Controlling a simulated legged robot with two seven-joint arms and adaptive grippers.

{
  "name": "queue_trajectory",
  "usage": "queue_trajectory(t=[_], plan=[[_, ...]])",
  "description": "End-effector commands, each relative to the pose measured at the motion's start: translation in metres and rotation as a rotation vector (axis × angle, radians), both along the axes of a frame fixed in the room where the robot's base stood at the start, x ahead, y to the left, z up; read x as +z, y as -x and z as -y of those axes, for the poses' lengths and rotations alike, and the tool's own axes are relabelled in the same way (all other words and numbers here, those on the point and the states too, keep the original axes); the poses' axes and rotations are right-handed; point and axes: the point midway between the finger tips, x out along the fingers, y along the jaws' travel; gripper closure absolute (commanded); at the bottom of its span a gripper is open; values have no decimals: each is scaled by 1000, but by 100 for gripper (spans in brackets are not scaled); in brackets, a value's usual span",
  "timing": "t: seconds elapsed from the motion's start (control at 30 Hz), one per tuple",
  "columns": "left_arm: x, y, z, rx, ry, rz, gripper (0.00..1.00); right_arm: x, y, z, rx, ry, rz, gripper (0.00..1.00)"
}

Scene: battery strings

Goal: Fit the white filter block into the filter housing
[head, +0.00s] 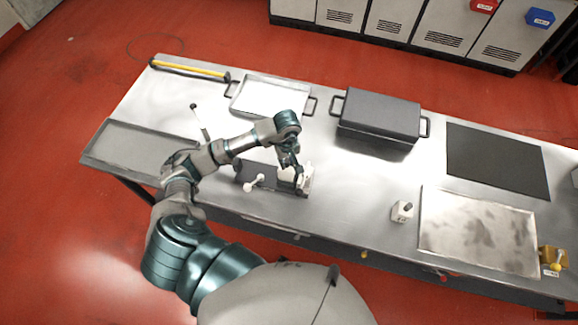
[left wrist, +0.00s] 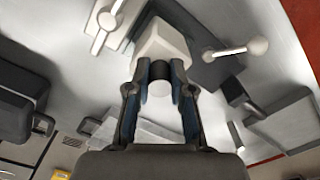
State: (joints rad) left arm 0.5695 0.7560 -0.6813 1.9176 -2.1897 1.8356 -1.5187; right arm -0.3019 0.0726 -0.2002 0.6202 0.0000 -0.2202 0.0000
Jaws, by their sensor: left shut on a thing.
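The white filter block (left wrist: 163,42) fills the space just past my left gripper (left wrist: 159,78) in the left wrist view. The gripper is shut on the block's dark round knob. In the head view my left gripper (head: 297,172) points down at the block (head: 286,173), which shows at the grey filter housing (head: 306,184) near the table's front edge. In the left wrist view dark grey housing (left wrist: 205,42) lies behind and beside the block. I cannot tell whether the block is seated or held just above. My right gripper is out of view.
A white-knobbed lever (head: 254,183) stands by the housing, with another (head: 198,115) behind. A second white block with a dark knob (head: 402,212) stands to the right. A grey lidded box (head: 380,112), shallow tray (head: 235,98) and dark mat (head: 497,160) lie around.

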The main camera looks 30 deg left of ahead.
Motion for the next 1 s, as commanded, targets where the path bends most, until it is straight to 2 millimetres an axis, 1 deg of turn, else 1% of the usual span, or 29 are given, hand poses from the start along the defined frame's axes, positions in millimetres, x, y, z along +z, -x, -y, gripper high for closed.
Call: queue_trajectory(t=[0.13,0.2,0.3,0.5,0.6,0.63,0.67,0.7,0.73,1.0], plan=[[-16,1,3,-1,0,-3,100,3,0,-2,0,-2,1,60],[-27,1,3,-1,1,-3,100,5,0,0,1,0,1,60],[-37,1,2,-3,3,-1,100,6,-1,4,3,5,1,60],[-38,0,0,-4,6,2,100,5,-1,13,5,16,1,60],[-41,0,-1,-4,4,2,100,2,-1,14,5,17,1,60],[-41,0,-1,-4,5,1,76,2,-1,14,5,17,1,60],[-41,0,-1,-4,4,0,69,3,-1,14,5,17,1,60],[-40,0,0,-4,4,0,59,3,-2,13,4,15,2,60],[-40,0,0,-3,4,0,53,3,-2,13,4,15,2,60],[-40,0,1,-4,3,0,53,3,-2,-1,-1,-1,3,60]])
